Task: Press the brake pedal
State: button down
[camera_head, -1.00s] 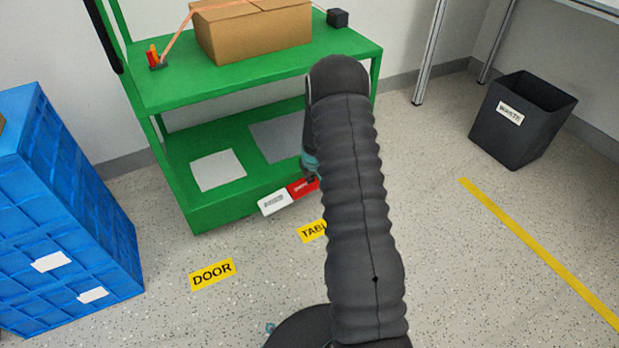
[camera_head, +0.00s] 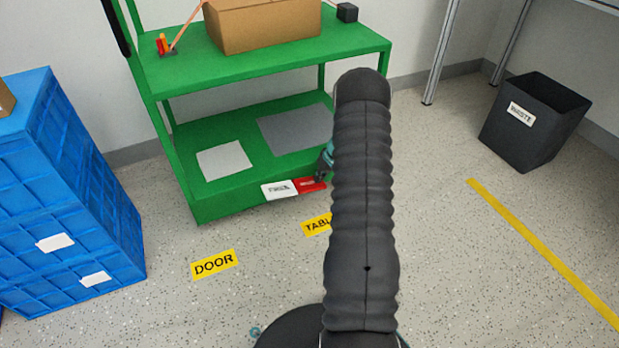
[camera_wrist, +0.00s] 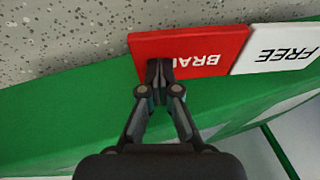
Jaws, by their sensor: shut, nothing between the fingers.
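The red brake pedal (camera_wrist: 205,50) is on the front lower edge of the green cart, with white lettering partly hidden by my fingers. In the head view the brake pedal (camera_head: 309,185) shows next to the white FREE pedal (camera_head: 279,190), which also shows in the wrist view (camera_wrist: 280,48). My gripper (camera_wrist: 159,66) is shut and empty, its fingertips over the brake pedal; I cannot tell if they touch it. In the head view the gripper (camera_head: 322,172) is partly hidden behind my arm. The FREE pedal now looks lying flatter than before.
The green cart (camera_head: 215,215) carries a cardboard box (camera_head: 265,28) on its upper shelf. Blue crates (camera_head: 75,200) stand at the left. A black waste bin (camera_head: 532,125) stands at the right. The floor between bin and cart is open.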

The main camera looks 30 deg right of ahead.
jog(key=shift+f, duration=0.1)
dwell(0.3)
jog(key=shift+r, duration=0.3)
jog(key=w+p+v, duration=0.1)
jog(key=v, duration=1.2)
jog(key=shift+d+r+p, duration=0.3)
jog(key=shift+d+p, duration=0.05)
